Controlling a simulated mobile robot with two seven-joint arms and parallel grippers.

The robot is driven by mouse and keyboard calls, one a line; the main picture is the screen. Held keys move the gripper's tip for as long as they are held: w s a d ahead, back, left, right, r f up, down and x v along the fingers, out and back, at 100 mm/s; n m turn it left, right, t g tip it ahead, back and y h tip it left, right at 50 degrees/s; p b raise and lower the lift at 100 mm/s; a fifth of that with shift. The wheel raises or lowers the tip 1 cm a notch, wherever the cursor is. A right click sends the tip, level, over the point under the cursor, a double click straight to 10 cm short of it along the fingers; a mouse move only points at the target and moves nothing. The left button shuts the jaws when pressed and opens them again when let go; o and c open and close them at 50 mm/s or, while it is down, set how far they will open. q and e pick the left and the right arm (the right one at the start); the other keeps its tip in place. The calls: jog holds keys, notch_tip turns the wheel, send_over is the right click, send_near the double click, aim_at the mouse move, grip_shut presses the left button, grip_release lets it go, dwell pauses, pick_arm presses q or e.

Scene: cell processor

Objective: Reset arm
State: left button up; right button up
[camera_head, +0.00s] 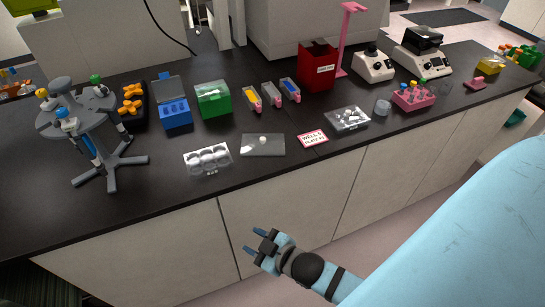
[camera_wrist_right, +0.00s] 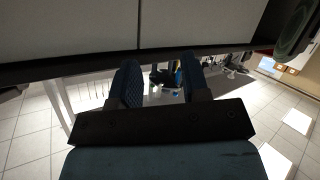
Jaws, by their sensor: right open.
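My right gripper (camera_head: 254,243) is open and empty in the head view. It hangs in front of the lab bench's white cabinet fronts, below the bench top's front edge, touching nothing. In the right wrist view its two dark blue fingers (camera_wrist_right: 160,88) stand apart with nothing between them. My light blue right arm fills the lower right of the head view. My left gripper is not in view.
The black bench top (camera_head: 130,190) carries a grey pipette stand (camera_head: 85,120), a blue rack (camera_head: 175,114), a green box (camera_head: 213,100), a clear well plate (camera_head: 207,160), a red bin (camera_head: 317,68) and a pink tube rack (camera_head: 413,97). The floor before the bench looks clear.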

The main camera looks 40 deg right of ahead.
jog(key=s+f+m+g, duration=0.2)
jog(key=s+f+m, duration=0.2)
jog(key=s, duration=0.2)
jog(key=shift+d+f+g+h, duration=0.2)
jog(key=shift+d+g+h, duration=0.1)
jog(key=shift+d+h, duration=0.15)
notch_tip(320, 180, up, 6)
jog(key=p, duration=0.6)
jog(key=shift+d+r+p, duration=0.15)
jog(key=shift+d+p, duration=0.05)
jog(key=shift+p, duration=0.15)
jog(key=shift+r, duration=0.15)
